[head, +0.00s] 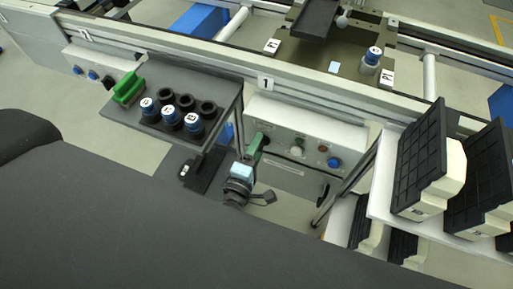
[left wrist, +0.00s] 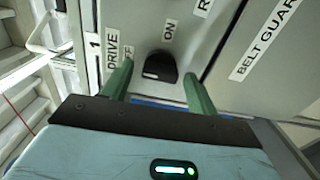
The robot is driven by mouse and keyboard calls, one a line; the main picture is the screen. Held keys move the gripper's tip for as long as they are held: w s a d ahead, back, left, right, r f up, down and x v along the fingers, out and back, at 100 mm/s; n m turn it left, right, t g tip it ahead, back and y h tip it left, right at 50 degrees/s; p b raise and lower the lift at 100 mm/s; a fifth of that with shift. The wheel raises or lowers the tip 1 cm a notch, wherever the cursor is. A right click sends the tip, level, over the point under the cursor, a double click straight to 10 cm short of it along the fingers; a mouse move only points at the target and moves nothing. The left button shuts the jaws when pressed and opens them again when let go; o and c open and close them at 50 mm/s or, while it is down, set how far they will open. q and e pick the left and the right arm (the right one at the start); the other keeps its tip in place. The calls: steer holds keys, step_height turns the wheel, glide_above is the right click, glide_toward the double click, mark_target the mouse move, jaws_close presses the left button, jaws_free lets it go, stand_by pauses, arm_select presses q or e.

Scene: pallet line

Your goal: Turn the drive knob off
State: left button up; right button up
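The drive knob (left wrist: 161,66) is black, on a grey panel marked DRIVE, OFF and ON, in the left wrist view. A pale mark shows on its near lower face; I cannot tell which label it points to. My left gripper (left wrist: 156,84) is open, with one green finger on each side of the knob's near end. No contact is clear. In the head view my left gripper (head: 257,142) is at the left of the control box front (head: 300,174), and the knob is hidden there. My right gripper is not in view.
A shelf (head: 128,128) with blue and black cylinders and a green block stands just left of my gripper. A red button (head: 323,148) and a blue button (head: 334,162) sit right on the box. A rack (head: 380,190) holds black-faced bins at the right.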

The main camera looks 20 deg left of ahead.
arm_select(q)
steer(key=s, duration=0.8)
steer(key=shift+b, duration=0.45)
steer(key=shift+w+a, duration=0.1)
